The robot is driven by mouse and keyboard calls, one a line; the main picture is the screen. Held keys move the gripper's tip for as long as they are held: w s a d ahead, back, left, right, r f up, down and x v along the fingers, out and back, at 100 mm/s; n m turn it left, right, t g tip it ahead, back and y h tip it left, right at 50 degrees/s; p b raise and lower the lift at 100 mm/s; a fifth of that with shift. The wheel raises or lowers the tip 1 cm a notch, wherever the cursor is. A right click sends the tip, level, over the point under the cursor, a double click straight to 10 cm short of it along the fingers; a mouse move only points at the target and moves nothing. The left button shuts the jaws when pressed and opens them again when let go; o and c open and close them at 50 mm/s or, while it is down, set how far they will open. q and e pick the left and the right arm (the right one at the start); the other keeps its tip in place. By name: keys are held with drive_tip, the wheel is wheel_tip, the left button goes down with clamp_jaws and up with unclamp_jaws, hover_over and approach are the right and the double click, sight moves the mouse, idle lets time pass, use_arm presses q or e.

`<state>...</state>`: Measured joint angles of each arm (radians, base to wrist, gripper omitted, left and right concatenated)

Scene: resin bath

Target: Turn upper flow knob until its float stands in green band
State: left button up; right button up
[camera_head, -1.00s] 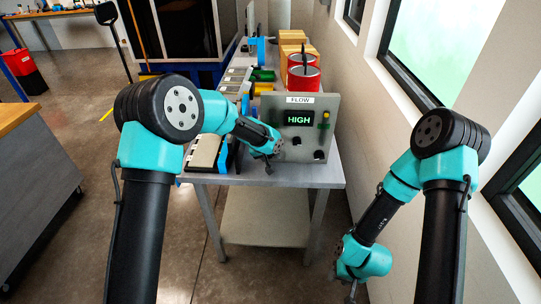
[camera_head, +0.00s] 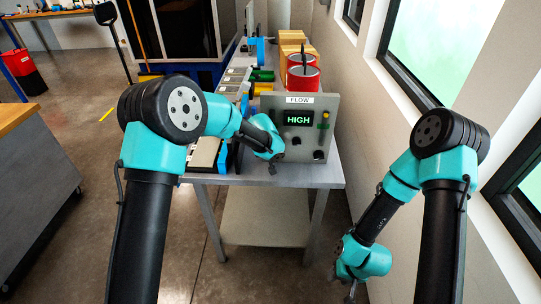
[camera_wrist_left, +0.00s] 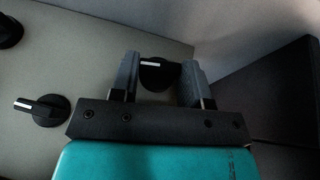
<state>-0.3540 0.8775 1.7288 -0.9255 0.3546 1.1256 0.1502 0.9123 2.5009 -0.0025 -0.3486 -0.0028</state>
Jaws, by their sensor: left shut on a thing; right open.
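The grey flow panel (camera_head: 278,104) stands at the table's front right. Its display (camera_head: 298,118) reads HIGH in green. To its right is a narrow gauge (camera_head: 325,119) with yellow and green parts; the float is too small to place against a band. Dark knobs show at the panel's middle (camera_head: 296,141) and lower right (camera_head: 318,155). My left gripper (camera_wrist_left: 158,78) is shut on a dark knob (camera_wrist_left: 158,73) with a white mark, near a panel edge; I cannot tell whether it is the upper one. My right gripper (camera_head: 350,297) is open and empty, low right of the table.
In the left wrist view another marked knob (camera_wrist_left: 45,110) sits to the left, and a dark round part (camera_wrist_left: 9,31) is in the corner. Red cans (camera_head: 303,78) and cardboard boxes (camera_head: 293,38) stand behind the panel. The wall is close on the right.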

use_arm(q)
drive_tip(key=shift+d+y, duration=0.1)
drive_tip(key=shift+y, duration=0.3)
drive_tip(key=shift+d+m+y, duration=0.15)
drive_tip(key=shift+m+y, duration=0.05)
drive_tip(key=shift+y, duration=0.75)
drive_tip(key=shift+d+m+y, duration=0.1)
drive_tip(key=shift+m+y, duration=0.1)
drive_tip(key=shift+y, duration=0.75)
drive_tip(key=o, duration=0.9)
drive_tip(key=v, duration=1.7)
drive_tip(key=shift+s+d+r, duration=0.1)
drive_tip(key=shift+s+d, duration=0.05)
drive_tip(key=shift+s, duration=0.15)
